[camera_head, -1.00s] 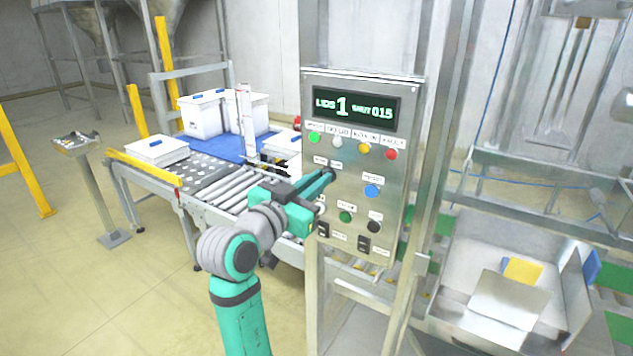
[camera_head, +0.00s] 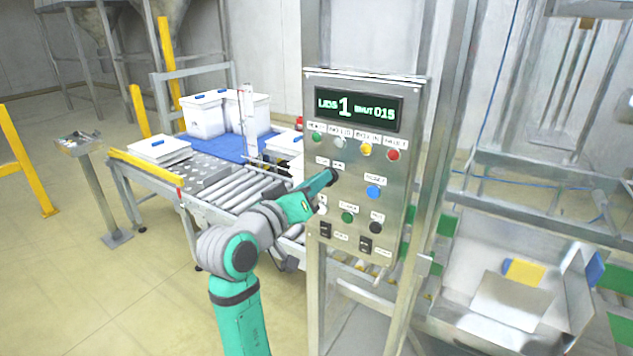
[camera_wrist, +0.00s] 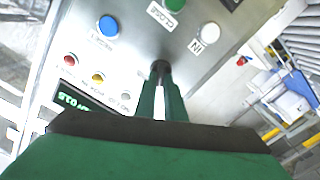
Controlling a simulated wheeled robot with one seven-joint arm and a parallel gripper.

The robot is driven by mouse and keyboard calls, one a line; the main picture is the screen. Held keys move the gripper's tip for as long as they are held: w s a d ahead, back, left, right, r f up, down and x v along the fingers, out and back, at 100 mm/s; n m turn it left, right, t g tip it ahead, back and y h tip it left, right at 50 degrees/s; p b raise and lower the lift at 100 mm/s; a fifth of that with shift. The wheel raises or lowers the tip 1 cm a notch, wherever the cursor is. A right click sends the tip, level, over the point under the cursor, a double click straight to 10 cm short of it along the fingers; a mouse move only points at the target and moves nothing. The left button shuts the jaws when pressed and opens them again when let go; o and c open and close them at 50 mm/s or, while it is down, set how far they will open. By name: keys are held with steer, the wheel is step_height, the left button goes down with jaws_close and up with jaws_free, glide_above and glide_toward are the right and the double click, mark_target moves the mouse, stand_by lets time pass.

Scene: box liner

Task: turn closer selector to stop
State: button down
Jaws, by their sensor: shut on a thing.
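The closer selector (camera_wrist: 161,66) is a small dark knob on the steel control panel (camera_head: 400,215). In the wrist view my gripper (camera_wrist: 161,78) has its two green fingers shut on the knob, one on each side. In the head view my gripper (camera_head: 328,178) reaches the panel's left side and hides the knob, so its pointer cannot be read. The panel display (camera_head: 358,108) reads "LIDS 1" and a second count that ends in 015. The blue button (camera_head: 373,192) is to the right of my gripper.
Green (camera_head: 347,217), black (camera_head: 376,227) and white (camera_head: 322,210) buttons sit just below my gripper. Indicator lamps (camera_head: 366,150) line the panel above. A roller conveyor (camera_head: 235,187) with white boxes stands to the left. An open carton (camera_head: 510,300) is at the right.

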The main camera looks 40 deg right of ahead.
steer(key=shift+w+f, duration=0.15)
steer(key=c, duration=1.8)
jaws_free()
steer(key=shift+c, duration=0.2)
steer(key=shift+d, duration=0.1)
steer(key=shift+s, duration=0.2)
steer(key=v, duration=1)
steer(key=shift+s+a, duration=0.2)
steer(key=shift+a, duration=0.15)
steer(key=shift+w, duration=0.15)
